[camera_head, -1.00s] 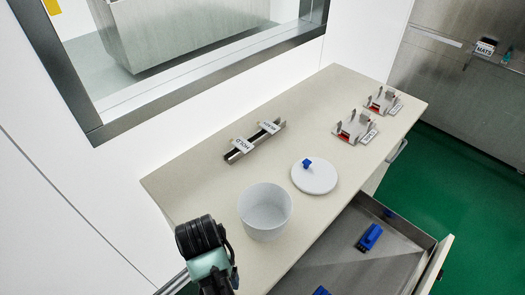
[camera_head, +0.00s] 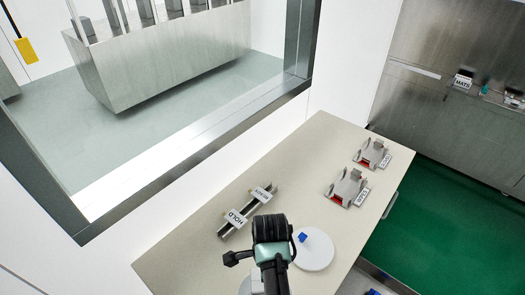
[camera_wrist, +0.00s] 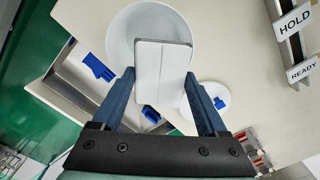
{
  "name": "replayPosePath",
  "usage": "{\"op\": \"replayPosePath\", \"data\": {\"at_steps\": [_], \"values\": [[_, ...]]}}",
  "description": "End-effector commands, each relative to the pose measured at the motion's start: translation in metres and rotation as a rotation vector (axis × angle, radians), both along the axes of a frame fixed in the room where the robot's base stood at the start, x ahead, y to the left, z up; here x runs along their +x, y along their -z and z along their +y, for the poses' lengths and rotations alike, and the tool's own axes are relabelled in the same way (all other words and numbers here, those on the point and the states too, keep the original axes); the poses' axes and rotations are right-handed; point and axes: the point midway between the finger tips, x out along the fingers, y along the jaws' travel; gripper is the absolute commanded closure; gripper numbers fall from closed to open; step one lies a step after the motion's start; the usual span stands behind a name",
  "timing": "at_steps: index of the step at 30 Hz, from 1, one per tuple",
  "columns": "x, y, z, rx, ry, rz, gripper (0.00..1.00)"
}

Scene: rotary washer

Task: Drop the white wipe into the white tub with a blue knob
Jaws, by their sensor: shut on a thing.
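In the wrist view my gripper (camera_wrist: 158,78) is shut on the white wipe (camera_wrist: 160,62), a flat white folded rectangle between the fingers. The round white tub (camera_wrist: 122,35) is open, and the wipe overlaps its opening in this view; the height between them cannot be told. The tub's white lid (camera_wrist: 196,97) with its blue knob (camera_wrist: 219,103) lies apart on the bench, beside the tub. In the head view the lid (camera_head: 317,256) lies right of my arm, which hides most of the tub and my fingers.
A rack with HOLD and READY signs (camera_head: 240,218) stands behind the tub on the bench (camera_head: 195,245). Two metal holders (camera_head: 346,188) (camera_head: 372,154) stand at the far right end. An open drawer (camera_wrist: 72,80) with blue items (camera_wrist: 97,66) lies below the bench's front.

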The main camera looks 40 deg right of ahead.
Motion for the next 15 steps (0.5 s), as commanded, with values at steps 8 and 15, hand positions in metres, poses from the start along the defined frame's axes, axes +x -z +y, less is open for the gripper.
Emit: {"op": "replayPosePath", "data": {"at_steps": [8,15], "values": [[0.0,0.032,0.0,0.0,-0.003,0.0,0.76],[0.0,0.056,0.001,0.0,-0.004,0.0,0.76]]}}
